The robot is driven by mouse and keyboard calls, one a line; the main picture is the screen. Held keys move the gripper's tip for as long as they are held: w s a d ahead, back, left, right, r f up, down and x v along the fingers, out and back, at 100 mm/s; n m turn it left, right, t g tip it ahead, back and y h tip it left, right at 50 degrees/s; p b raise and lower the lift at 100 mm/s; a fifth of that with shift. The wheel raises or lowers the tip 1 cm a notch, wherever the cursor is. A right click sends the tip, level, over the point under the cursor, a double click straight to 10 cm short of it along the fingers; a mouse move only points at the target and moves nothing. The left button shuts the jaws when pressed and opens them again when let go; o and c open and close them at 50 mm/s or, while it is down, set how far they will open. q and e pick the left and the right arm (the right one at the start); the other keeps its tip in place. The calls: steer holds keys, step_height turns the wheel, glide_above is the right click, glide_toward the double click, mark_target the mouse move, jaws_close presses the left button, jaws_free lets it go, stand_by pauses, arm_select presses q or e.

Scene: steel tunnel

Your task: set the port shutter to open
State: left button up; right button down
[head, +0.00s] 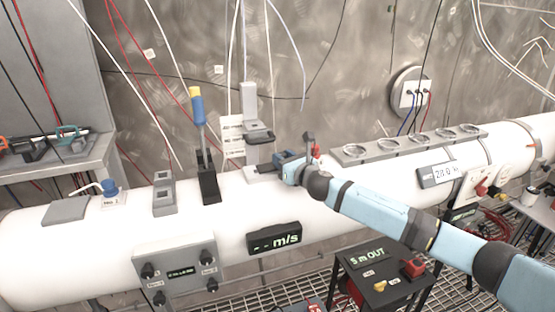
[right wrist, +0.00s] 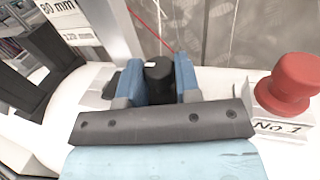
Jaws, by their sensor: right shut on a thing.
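My right gripper (head: 287,160) reaches the top of the white tube (head: 100,240) near its middle. In the right wrist view its two blue fingers (right wrist: 158,80) are closed around a black round knob (right wrist: 158,70). The knob looks like the handle of the port shutter, but the fingers hide its lower part and any slide under it. In the head view the gripper covers the knob. I cannot tell the shutter's position. My left gripper is not in view.
A red stopper (right wrist: 298,82) labelled No 1 is right of the gripper. A grey upright stand (head: 250,100) with label cards (head: 232,135) is close on its left. A black holder with a yellow-and-blue tool (head: 197,105) is farther left. A grey rack of rings (head: 400,145) lies right.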

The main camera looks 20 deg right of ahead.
steer(key=d, duration=0.2)
steer(key=shift+d, duration=0.35)
steer(key=shift+w, duration=0.1)
steer(key=c, duration=1.3)
jaws_free()
steer(key=o, duration=0.4)
steer(key=shift+o, duration=0.4)
steer(key=shift+d, duration=0.15)
steer(key=shift+s, duration=0.4)
steer(key=b+v, duration=0.1)
steer(key=v, duration=1.2)
steer(key=shift+b, duration=0.35)
